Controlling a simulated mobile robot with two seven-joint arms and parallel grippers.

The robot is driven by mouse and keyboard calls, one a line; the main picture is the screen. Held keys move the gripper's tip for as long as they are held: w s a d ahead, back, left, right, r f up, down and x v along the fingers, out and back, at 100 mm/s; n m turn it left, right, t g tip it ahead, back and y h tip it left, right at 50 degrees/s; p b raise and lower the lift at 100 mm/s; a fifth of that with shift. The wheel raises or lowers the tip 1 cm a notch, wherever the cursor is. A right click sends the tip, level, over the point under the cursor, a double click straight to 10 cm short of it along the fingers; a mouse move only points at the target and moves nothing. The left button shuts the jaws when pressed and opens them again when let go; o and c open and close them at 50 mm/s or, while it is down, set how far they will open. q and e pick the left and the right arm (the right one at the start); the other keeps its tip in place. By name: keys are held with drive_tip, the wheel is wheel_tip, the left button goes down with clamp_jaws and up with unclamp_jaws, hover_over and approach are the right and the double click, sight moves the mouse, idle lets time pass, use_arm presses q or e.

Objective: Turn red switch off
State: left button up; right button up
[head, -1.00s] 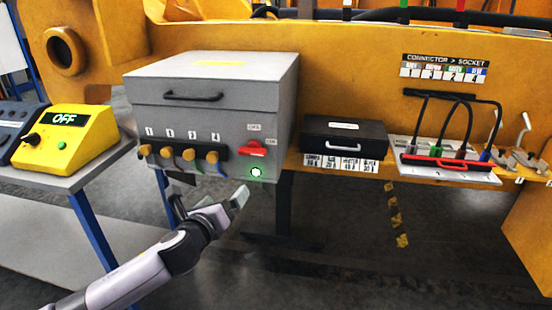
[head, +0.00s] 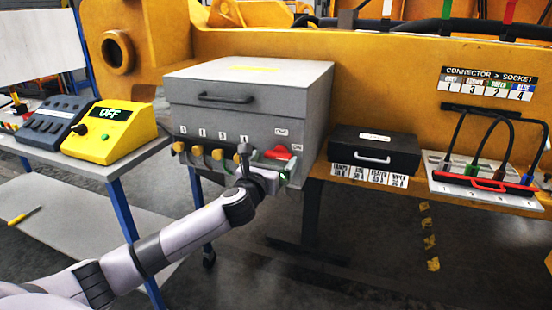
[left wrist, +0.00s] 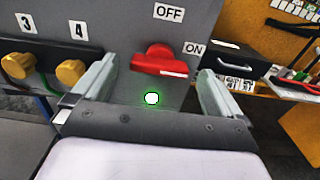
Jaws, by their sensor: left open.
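The red switch (head: 277,152) is on the front of a grey box (head: 250,95), at its lower right. In the left wrist view the red switch (left wrist: 160,60) lies sideways, with its handle pointing right toward the ON label (left wrist: 195,48). The OFF label (left wrist: 169,13) is above it. A lit green lamp (left wrist: 152,98) glows below the switch. My left gripper (head: 262,165) is at the box front, just below and left of the switch. In the wrist view its open fingers (left wrist: 155,85) stand either side of the lamp and switch, with nothing between them. My right gripper is out of view.
Several brass knobs (head: 217,154) line the box front left of the switch. A black case (head: 374,148) sits on the shelf to the right, beside a red-handled connector panel (head: 485,182). A yellow unit reading OFF (head: 110,130) stands on the left table.

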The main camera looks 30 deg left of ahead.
sight(279, 155)
use_arm(q)
drive_tip(key=shift+x, duration=1.15)
drive_tip(key=shift+d, duration=0.1)
drive_tip(key=c, duration=1)
